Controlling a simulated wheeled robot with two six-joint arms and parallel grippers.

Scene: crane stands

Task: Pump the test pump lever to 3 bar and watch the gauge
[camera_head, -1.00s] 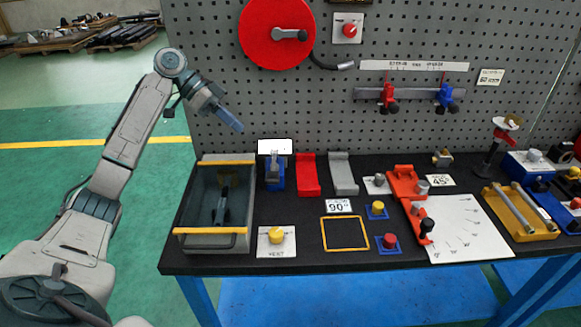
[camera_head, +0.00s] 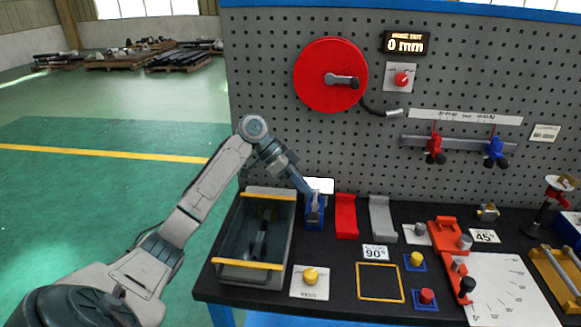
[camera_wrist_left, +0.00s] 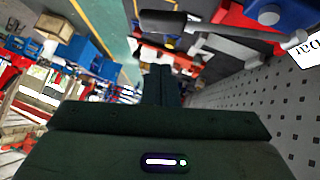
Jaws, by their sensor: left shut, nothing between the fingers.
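The test pump (camera_head: 314,218) is a small blue unit at the back of the bench, right of the grey tank. Its gauge is a white display (camera_head: 319,185) just behind it; in the head view I cannot read it. In the left wrist view the display (camera_wrist_left: 309,48) is cut off at the right edge, with "bar" partly visible. The pump lever (camera_wrist_left: 240,33) is a grey rod with a dark grip (camera_wrist_left: 165,23). My left gripper (camera_head: 309,193) is shut and empty, close above the pump; contact with the lever is unclear. My right gripper is out of view.
A grey tank (camera_head: 228,272) with yellow-edged ends stands left of the pump. A red bracket (camera_head: 346,216) and a grey bracket (camera_head: 382,218) stand close to its right. The pegboard (camera_head: 270,90) rises behind. A yellow knob (camera_head: 310,275) sits in front.

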